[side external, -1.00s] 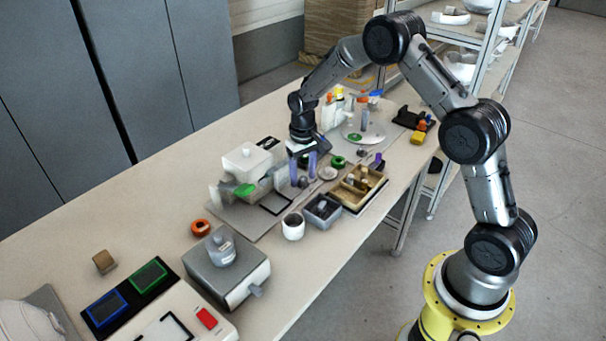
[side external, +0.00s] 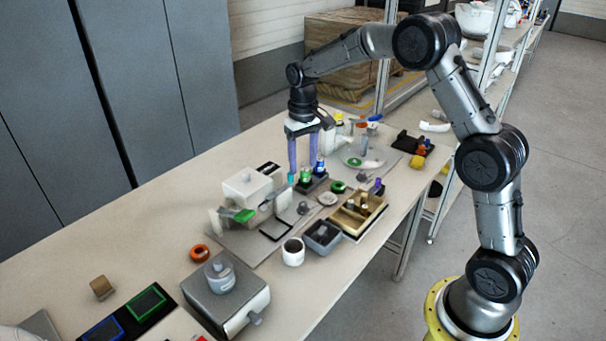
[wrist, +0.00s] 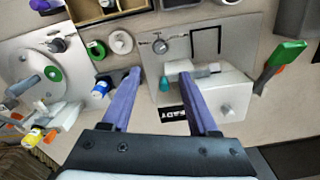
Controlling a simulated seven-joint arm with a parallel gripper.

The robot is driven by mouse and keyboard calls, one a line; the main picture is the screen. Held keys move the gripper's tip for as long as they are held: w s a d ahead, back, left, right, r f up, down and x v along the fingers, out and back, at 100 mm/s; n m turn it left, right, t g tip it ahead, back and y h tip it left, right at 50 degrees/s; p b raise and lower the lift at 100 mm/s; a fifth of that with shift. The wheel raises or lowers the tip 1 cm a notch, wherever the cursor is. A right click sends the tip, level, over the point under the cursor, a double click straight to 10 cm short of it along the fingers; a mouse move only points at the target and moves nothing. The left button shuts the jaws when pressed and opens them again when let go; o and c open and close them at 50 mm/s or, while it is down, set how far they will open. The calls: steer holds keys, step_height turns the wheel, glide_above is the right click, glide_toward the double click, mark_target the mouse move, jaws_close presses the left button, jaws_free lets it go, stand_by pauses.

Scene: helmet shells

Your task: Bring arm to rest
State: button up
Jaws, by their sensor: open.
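My gripper (side external: 303,172) hangs pointing down over the middle of the bench, with its two long purple fingers apart and nothing between them. In the wrist view, my gripper (wrist: 160,75) also shows spread fingers above the bench. A dark block (side external: 313,183) with small green and blue-capped bottles is close to the fingertips in the side view; contact cannot be told.
A wooden divided tray (side external: 358,214), a dark bin (side external: 322,237) and a white cup (side external: 293,251) stand at the near edge. A grey box (side external: 226,288) is at front. A round plate (side external: 364,159) is behind. Metal shelving stands at the back right.

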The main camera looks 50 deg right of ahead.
steer(key=shift+r, duration=0.45)
steer(key=s+a+r+n+t, duration=0.1)
steer(key=s+a+r+t, duration=0.15)
steer(key=s+r, duration=0.55)
steer(key=s+a+r+t, duration=0.2)
steer(key=s+a+r, duration=0.3)
steer(key=r, duration=0.4)
steer(key=s+f+n, duration=0.1)
steer(key=s+f, duration=0.2)
steer(key=s, duration=0.6)
steer(key=s+f+n+t, duration=0.1)
steer(key=s+f, duration=0.2)
steer(key=s, duration=0.6)
steer(key=shift+a+f, duration=0.25)
steer(key=shift+a, duration=0.1)
